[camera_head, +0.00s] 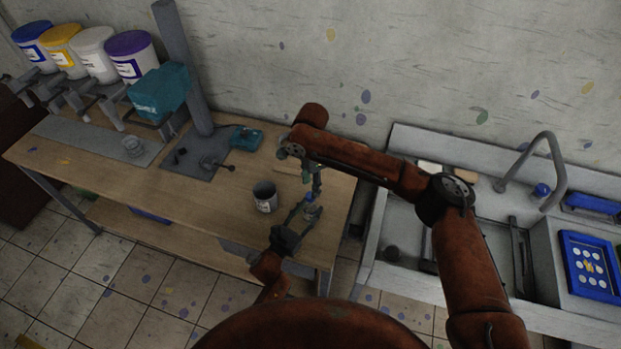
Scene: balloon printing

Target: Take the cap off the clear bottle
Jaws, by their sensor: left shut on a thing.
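A small clear bottle (312,213) with a blue cap (309,197) is at the right end of the wooden table. My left gripper (304,212) reaches in from the lower left and is shut on the bottle. My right gripper (315,184) hangs down from the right arm, directly above the cap. The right fingertips are close to the cap, but whether they touch it, or are open or shut, is too small to tell. The fingers hide part of the bottle.
A grey labelled cup (265,197) stands left of the grippers on the wooden table (215,220). A teal press (160,92) and paint buckets (97,55) are further left. A sink (470,210) with a curved tap (553,160) lies to the right.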

